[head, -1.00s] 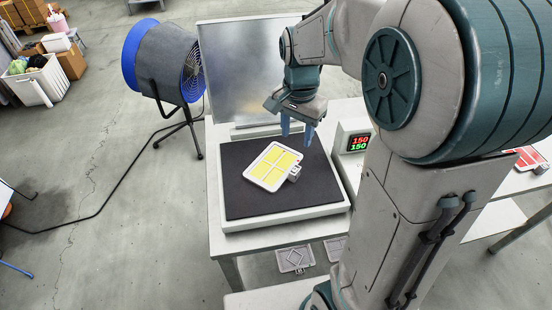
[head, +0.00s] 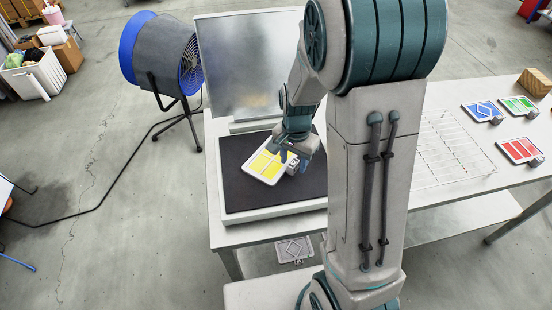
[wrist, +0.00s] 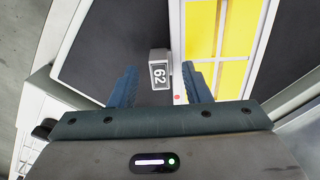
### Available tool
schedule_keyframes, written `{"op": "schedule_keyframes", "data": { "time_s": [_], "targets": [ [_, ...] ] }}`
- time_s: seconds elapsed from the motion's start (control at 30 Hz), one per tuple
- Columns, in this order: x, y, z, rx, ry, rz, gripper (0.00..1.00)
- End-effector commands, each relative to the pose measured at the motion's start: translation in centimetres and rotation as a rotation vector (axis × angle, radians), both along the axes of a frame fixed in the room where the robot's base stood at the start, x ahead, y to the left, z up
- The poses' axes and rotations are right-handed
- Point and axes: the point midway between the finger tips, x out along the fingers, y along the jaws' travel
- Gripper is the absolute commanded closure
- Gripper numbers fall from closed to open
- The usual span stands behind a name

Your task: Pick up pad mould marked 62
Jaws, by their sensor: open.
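The pad mould marked 62 is a white-framed plate with yellow panels (head: 261,167), lying tilted on the black mat of the press in the head view. Its yellow panels (wrist: 216,42) fill the upper right of the wrist view. A grey block with the number 62 (wrist: 160,71) sticks out from its edge. My gripper (head: 293,160) is low over the block side of the mould. In the wrist view my gripper (wrist: 160,84) is open, with one blue finger on each side of the block and a gap to each. Contact cannot be told.
The black mat (head: 240,199) lies in front of an upright metal plate (head: 250,55). A blue fan (head: 165,60) stands to the left. Blue, green and red moulds (head: 520,150) and a wooden block (head: 535,82) lie on the right table. Another mould (head: 293,249) is below.

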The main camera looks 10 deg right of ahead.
Motion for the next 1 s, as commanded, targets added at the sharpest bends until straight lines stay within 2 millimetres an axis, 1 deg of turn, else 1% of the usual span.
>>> {"op": "schedule_keyframes", "data": {
  "time_s": [0.23, 0.27, 0.3, 0.4, 0.77, 0.87, 1.0],
  "targets": [
    [0.0, 0.0, -0.2, -0.001, -0.001, 0.001, 0.56],
    [0.0, 0.0, -0.2, -0.001, -0.001, 0.001, 0.65],
    [0.0, 0.0, -0.2, -0.001, -0.001, 0.001, 0.76],
    [0.0, 0.0, -0.2, -0.001, -0.001, 0.001, 1.00],
    [0.1, 0.0, 0.0, 0.000, -0.003, 0.001, 1.00],
    [0.1, 0.0, 0.5, 0.000, -0.004, 0.001, 1.00],
    [0.1, 0.0, 1.8, 0.000, -0.007, 0.002, 1.00]
  ]
}}
